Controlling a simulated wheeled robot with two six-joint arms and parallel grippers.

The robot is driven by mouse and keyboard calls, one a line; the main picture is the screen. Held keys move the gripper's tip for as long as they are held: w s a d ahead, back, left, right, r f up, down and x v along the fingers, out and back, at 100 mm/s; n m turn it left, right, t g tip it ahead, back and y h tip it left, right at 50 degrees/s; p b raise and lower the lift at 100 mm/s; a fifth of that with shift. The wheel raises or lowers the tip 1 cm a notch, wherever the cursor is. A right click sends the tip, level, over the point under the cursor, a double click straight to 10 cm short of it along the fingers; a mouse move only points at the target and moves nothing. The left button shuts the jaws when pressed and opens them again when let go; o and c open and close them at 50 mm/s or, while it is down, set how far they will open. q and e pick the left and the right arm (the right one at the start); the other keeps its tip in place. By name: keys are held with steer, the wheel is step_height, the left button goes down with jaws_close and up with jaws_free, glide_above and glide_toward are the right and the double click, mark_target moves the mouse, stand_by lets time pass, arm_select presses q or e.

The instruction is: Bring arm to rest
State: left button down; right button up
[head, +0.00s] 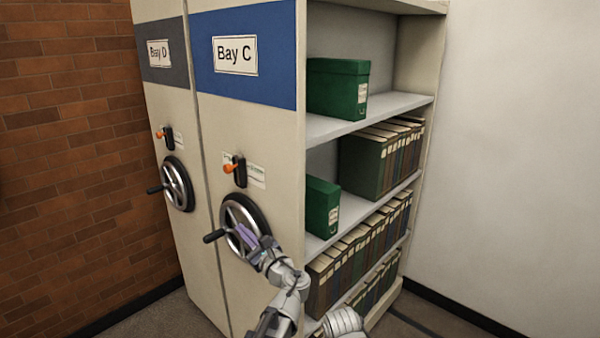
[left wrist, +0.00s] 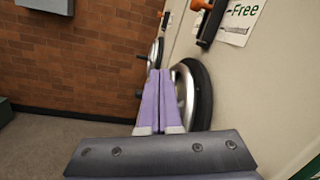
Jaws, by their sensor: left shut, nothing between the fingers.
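My left gripper (head: 257,250) is in front of the Bay C handwheel (head: 241,222) in the head view. Its purple fingers are together and hold nothing. In the left wrist view the shut fingers (left wrist: 160,100) point toward the shelving, with the dark-rimmed handwheel (left wrist: 196,95) just to their right. I cannot tell whether the fingers touch the wheel. A grey arm link of mine (head: 345,322) shows at the bottom of the head view. No right gripper is visible.
The Bay C unit (head: 255,140) stands beside Bay D (head: 165,90), which has its own handwheel (head: 178,184). Orange-handled levers (head: 230,168) sit above the wheels. Bay C's open shelves hold green boxes (head: 338,88) and several books. A brick wall (head: 70,150) is at left.

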arm_select(q)
steer(key=s+d+f+n+g+h+p, duration=0.2)
steer(key=s+f+n+g+h+p, duration=0.25)
steer(key=s+f+n+g, duration=0.5)
steer(key=s+d+f+n+g+h+p, duration=0.1)
steer(key=s+d+f+n+g+h, duration=0.1)
steer(key=s+d, duration=0.5)
steer(key=s+d+f+n+g+h+p, duration=0.1)
steer(key=s+d+f+n+h, duration=0.3)
steer(key=s, duration=0.5)
steer(key=d+n+g+h, duration=0.1)
steer(key=d+n+h, duration=0.1)
steer(key=n, duration=0.1)
steer(key=shift+d+f+p, duration=0.35)
steer(key=shift+d, duration=0.05)
